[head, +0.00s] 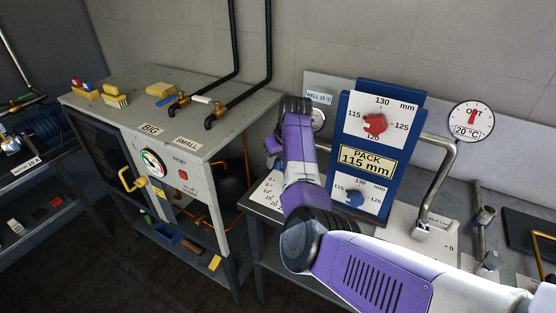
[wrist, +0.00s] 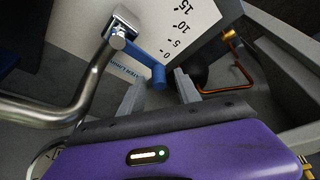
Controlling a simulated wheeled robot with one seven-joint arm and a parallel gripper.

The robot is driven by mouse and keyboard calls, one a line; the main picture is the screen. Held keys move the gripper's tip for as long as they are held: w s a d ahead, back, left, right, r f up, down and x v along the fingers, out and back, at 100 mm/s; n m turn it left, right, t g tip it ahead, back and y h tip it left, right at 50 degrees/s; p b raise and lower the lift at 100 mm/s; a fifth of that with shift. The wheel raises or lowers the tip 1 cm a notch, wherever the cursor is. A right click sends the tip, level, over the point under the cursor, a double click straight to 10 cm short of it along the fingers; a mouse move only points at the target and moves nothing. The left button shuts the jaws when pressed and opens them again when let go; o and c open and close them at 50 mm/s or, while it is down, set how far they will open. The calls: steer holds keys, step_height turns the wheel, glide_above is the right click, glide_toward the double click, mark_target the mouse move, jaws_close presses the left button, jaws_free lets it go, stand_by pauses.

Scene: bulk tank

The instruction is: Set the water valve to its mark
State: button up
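The water valve is a blue lever (wrist: 143,57) on a bright metal fitting at the end of a bent steel pipe (wrist: 85,88). It stands on a white scale plate (wrist: 215,12) with numbers 0, 5, 10 and 15. The lever's free end lies beside the 0. My gripper (wrist: 158,88) is open in the wrist view, with grey fingers apart. The lever's end shows in the gap between them; I cannot tell whether it touches either finger.
A blue panel (head: 405,104) with red and blue dial knobs stands right of my arm. A steel pipe (head: 441,185) bends down beside it. A grey cabinet (head: 205,147) with brass taps is at left. An orange pipe (wrist: 228,80) runs right of my fingers.

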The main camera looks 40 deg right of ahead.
jaws_close()
stand_by(1.4)
